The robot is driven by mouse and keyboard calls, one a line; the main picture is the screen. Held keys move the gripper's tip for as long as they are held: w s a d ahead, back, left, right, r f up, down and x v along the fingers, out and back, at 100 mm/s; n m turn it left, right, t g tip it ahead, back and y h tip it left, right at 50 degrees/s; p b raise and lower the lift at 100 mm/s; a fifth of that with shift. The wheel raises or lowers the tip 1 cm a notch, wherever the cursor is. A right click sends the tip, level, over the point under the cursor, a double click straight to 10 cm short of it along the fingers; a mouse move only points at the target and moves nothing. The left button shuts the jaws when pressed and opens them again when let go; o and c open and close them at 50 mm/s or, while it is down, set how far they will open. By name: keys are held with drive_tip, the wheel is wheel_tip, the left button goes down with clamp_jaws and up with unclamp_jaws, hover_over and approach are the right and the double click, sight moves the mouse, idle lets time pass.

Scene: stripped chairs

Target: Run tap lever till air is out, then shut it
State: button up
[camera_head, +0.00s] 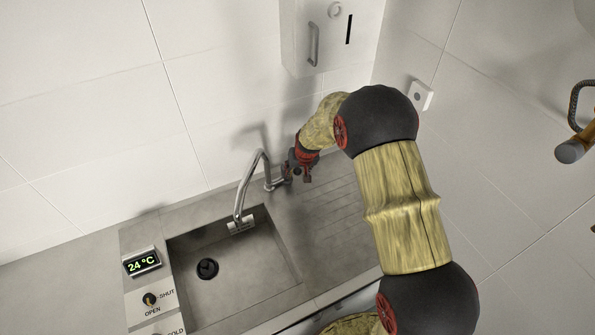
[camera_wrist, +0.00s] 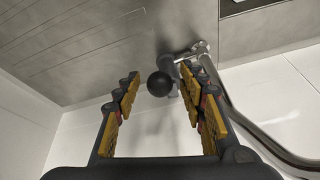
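The metal tap (camera_head: 252,180) stands behind the sink (camera_head: 285,262), its spout bent over the basin. In the wrist view the tap's pipe (camera_wrist: 238,122) runs down the right side. The tap lever's black ball knob (camera_wrist: 160,84) shows between and just beyond my fingertips, with a gap on both sides. My gripper (camera_wrist: 160,78) is open and empty. I see no clear water stream at the spout.
Left of the sink, a display (camera_head: 141,262) reads 24 °C above a black dial (camera_head: 149,299) marked SHUT and OPEN. A white wall box (camera_head: 328,38) hangs above the drainboard (camera_head: 335,212). Tiled walls stand close behind and right. An orange-brown fixture (camera_head: 577,146) is at far right.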

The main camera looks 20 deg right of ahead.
drive_tip(key=shift+c, duration=1.1)
drive_tip(key=c, duration=0.7)
clamp_jaws()
